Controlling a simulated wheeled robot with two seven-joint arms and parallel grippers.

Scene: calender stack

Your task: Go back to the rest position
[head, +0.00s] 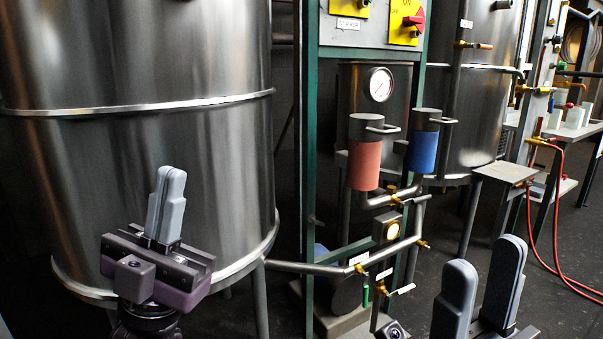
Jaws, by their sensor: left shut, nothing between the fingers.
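My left gripper (167,207) is at the lower left, in front of the large steel tank (160,60). Its grey fingers point up and are pressed together, with nothing between them. My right gripper (481,290) is at the lower right, cut off by the bottom edge. Its two grey fingers stand apart with a clear gap and nothing in it. Both grippers look free of the equipment behind them.
A green frame (311,150) carries a panel with yellow switches (407,22). Below are a pressure gauge (381,84), a red cylinder (364,165), a blue cylinder (422,150) and pipes with valves. A red hose (556,262) runs down at the right. Dark floor shows between.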

